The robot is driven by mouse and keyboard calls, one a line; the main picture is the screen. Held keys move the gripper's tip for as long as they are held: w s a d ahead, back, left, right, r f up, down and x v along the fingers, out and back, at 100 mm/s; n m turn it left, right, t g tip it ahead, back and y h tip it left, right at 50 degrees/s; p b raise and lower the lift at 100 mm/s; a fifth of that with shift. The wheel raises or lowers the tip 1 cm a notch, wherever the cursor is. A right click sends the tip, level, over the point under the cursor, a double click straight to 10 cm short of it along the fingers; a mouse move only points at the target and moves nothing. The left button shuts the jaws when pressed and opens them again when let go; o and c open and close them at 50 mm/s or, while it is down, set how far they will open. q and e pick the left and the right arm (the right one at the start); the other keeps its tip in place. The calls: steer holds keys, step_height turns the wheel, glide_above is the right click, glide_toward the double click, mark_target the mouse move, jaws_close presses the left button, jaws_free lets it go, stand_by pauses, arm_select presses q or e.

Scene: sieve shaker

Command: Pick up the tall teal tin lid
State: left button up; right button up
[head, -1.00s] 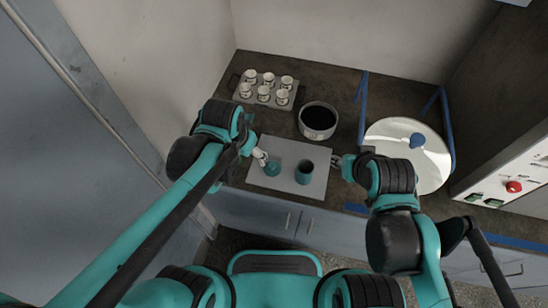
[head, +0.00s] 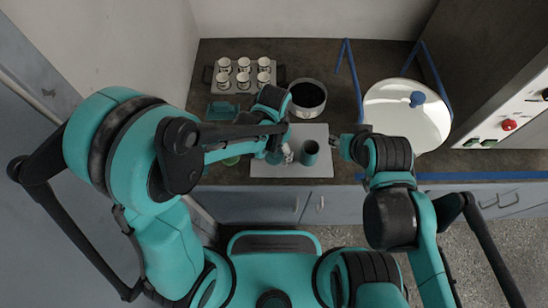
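On the light grey board (head: 300,172) stands a teal cylinder (head: 310,152) with a dark top, the taller of two teal pieces there. A second teal piece (head: 274,157) sits to its left, partly covered by my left gripper. I cannot tell for sure which piece is the tall tin lid. My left gripper (head: 286,154) points down between the two pieces, close to the left one; whether it touches or grips it is unclear. My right gripper (head: 336,142) is right of the taller cylinder, apart from it; its finger opening is too small to read.
A tray (head: 207,75) with several white cups stands at the back left. A dark-filled round pan (head: 307,97) is behind the board. A large white disc with a blue knob (head: 417,98) lies right, near blue bars (head: 355,70). A teal holder (head: 221,110) sits behind my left arm.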

arm_select(q)
step_height(320, 180, down, 2)
steer(key=shift+w+f, duration=0.1)
arm_select(e)
steer(key=shift+f, duration=0.45)
arm_select(q)
steer(key=c, duration=1)
steer(key=shift+c, duration=0.2)
